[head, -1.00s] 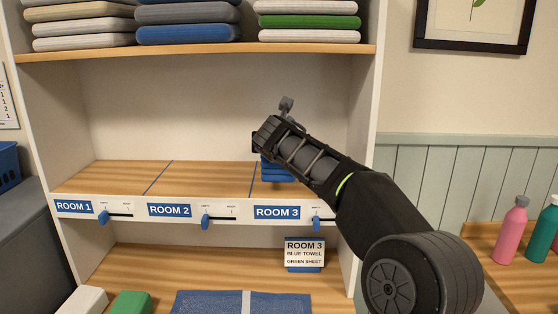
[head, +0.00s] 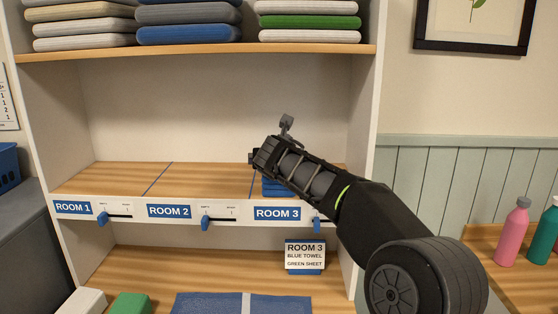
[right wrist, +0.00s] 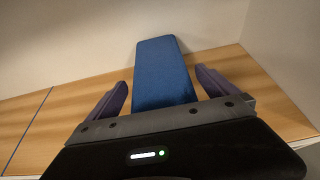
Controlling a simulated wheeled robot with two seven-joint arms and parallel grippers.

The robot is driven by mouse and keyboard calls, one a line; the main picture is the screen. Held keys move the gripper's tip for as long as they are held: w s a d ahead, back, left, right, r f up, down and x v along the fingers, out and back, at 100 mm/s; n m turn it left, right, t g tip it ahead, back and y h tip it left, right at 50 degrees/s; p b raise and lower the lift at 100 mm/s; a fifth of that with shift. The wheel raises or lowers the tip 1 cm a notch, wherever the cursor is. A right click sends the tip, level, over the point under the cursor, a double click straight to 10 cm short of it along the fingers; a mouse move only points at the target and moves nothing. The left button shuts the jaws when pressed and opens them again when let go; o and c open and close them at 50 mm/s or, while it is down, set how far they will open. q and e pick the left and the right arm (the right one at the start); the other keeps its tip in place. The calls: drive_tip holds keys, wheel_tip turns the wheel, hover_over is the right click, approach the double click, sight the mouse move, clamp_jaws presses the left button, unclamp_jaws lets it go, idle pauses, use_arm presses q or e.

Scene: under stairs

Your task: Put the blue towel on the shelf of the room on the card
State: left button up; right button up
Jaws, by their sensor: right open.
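The blue towel (right wrist: 160,72) lies on the Room 3 section of the middle shelf (head: 110,175). In the head view my right arm hides most of it, and a blue edge (head: 272,188) shows below the arm. My right gripper (right wrist: 158,92) is open, with one finger on each side of the towel's near end and a gap on both sides. The card (head: 304,254) reads ROOM 3, BLUE TOWEL, GREEN SHEET and stands at the shelf unit's lower right. My left gripper is not in view.
Folded linens (head: 188,34) are stacked on the upper shelf. Sliders with blue knobs (head: 206,222) line the shelf's front edge. A blue mat (head: 215,304) and a green item (head: 130,303) lie below. Bottles (head: 513,232) stand at right. Room 1 and Room 2 sections are bare.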

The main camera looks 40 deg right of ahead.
drive_tip(key=shift+s+a+r, duration=0.15)
drive_tip(key=shift+s+a, duration=0.2)
drive_tip(key=shift+s, duration=0.05)
drive_tip(key=b+v, duration=0.2)
drive_tip(key=v, duration=0.9)
drive_tip(key=shift+b, duration=0.4)
